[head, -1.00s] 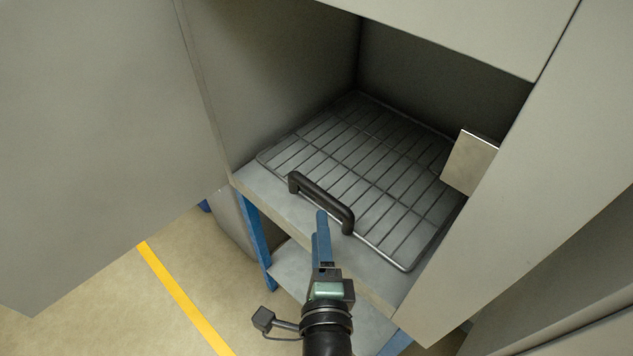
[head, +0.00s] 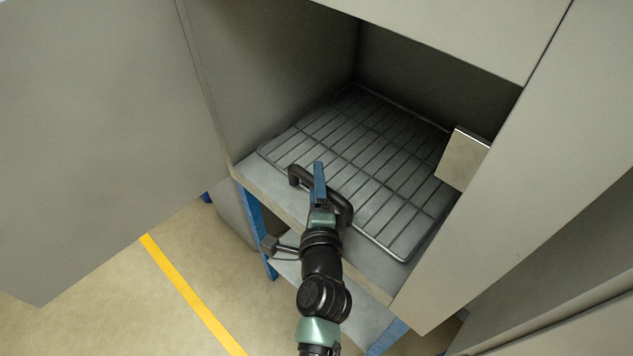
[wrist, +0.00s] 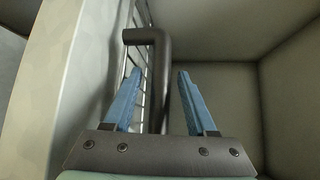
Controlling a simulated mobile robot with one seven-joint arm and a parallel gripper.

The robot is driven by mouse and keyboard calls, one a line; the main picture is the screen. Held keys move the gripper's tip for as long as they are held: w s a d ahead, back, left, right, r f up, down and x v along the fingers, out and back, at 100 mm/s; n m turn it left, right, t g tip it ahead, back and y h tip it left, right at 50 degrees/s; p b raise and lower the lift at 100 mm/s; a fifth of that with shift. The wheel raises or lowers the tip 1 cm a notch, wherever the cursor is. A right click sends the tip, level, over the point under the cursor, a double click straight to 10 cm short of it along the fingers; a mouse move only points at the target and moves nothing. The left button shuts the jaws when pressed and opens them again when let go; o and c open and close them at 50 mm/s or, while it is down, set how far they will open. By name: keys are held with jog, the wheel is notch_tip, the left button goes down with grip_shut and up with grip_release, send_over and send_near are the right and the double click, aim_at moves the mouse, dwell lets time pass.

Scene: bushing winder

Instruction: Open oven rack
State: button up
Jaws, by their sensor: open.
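The oven rack (head: 385,168) is a grey wire grid lying flat inside the open oven chamber. A dark bar handle (head: 337,198) stands at its front edge, and the middle of it is hidden behind my gripper in the head view. My gripper (head: 319,170) has blue fingers and is at the handle. In the wrist view the handle (wrist: 150,70) passes between the two open fingers of my gripper (wrist: 155,92), nearer the left one. I cannot tell whether either finger touches it.
The oven door (head: 95,130) stands open at the left. A metal plate (head: 463,158) juts from the right side of the opening. A blue-legged stand (head: 254,225) supports the oven. The floor with a yellow line (head: 190,292) is clear at lower left.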

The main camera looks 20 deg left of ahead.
grip_shut()
dwell(1.3)
